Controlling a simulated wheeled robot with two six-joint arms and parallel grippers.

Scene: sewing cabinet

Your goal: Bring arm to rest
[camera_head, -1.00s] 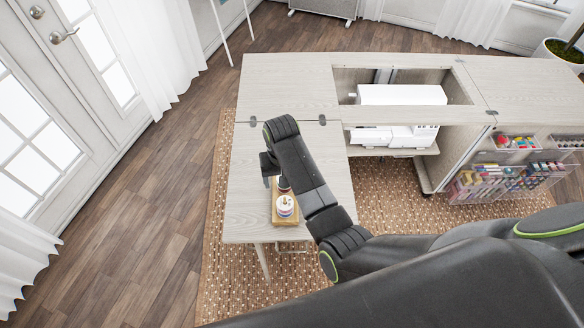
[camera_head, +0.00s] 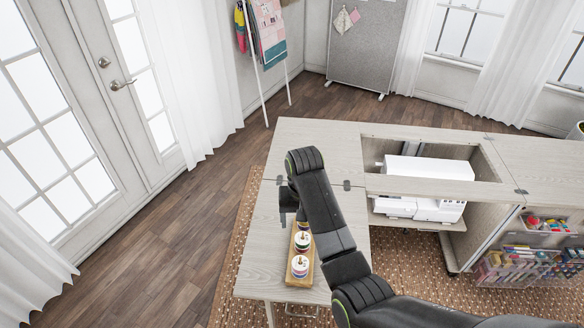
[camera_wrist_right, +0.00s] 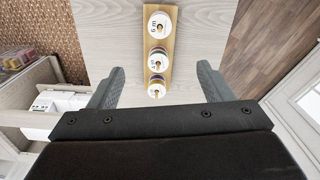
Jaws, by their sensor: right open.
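My right arm reaches in from the lower right in the head view, over the cabinet's left leaf (camera_head: 262,250). My right gripper (camera_head: 291,212) points down above the leaf, partly hidden by the arm. In the right wrist view the right gripper (camera_wrist_right: 160,88) is open, its two fingers wide apart with nothing held. A wooden spool stand (camera_head: 292,262) with several spools stands upright on the leaf. In the right wrist view the spool stand (camera_wrist_right: 171,48) lies between and beyond the fingers, apart from them. My left gripper is not in view.
A white sewing machine (camera_head: 428,168) sits in the cabinet opening. Clear bins of craft supplies (camera_head: 520,268) hang at the right. A rug (camera_head: 392,262) lies underneath. The wooden floor (camera_head: 165,240) at the left is clear. A ladder rack (camera_head: 265,60) stands behind.

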